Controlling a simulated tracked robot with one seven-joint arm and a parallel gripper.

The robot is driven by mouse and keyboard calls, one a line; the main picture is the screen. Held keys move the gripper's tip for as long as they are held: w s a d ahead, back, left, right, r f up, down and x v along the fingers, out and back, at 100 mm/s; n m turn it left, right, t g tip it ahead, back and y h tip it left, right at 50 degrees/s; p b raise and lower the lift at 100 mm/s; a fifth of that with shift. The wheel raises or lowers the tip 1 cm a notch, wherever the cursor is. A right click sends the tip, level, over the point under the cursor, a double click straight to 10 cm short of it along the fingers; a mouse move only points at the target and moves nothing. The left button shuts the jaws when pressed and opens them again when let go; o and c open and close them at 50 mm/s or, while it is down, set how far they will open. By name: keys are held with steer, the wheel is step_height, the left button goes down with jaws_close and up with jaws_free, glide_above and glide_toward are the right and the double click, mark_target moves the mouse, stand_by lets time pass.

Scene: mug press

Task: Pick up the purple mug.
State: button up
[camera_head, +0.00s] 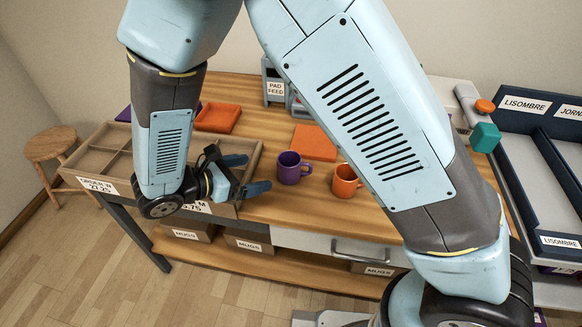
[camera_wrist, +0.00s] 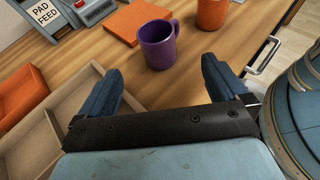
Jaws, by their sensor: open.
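The purple mug (camera_head: 291,169) stands upright on the wooden table near its front edge, its handle toward the right in the head view. In the wrist view the purple mug (camera_wrist: 157,46) is ahead of my fingers, between their lines and a little beyond the tips, with its handle to the upper right. My gripper (camera_head: 253,174) is open and empty, just left of the mug in the head view, with its fingers pointing toward it. The two blue fingers of my gripper (camera_wrist: 160,72) are wide apart in the wrist view. Nothing is between them.
An orange mug (camera_head: 345,182) stands right of the purple one. An orange square pad (camera_head: 313,143) lies behind them. A divided wooden tray (camera_head: 103,154) lies at the left, with an orange tray (camera_head: 217,118) behind. The PAD FEED box (camera_head: 275,88) stands at the back.

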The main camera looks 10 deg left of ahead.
glide_toward(298, 161)
steer(key=shift+w+d+f, duration=0.15)
steer(key=shift+d+f, duration=0.2)
steer(key=shift+f, duration=0.3)
steer(key=shift+x, duration=3.1)
steer(key=shift+w+a, duration=0.15)
steer(key=shift+w, duration=0.05)
steer(key=c, duration=1.2)
steer(key=shift+r, duration=0.15)
steer(key=shift+r, duration=0.25)
step_height(298, 161, up, 2)
steer(key=shift+r, duration=0.1)
steer(key=s+d+r, duration=0.1)
steer(key=s+r, duration=0.2)
steer(key=s, duration=0.1)
steer(key=s+d+r, duration=0.1)
steer(key=s+r, duration=0.2)
steer(key=s, duration=0.1)
steer(key=s+d+r, duration=0.1)
steer(key=s+r, duration=0.3)
steer(key=s, duration=0.1)
steer(key=shift+d, duration=0.4)
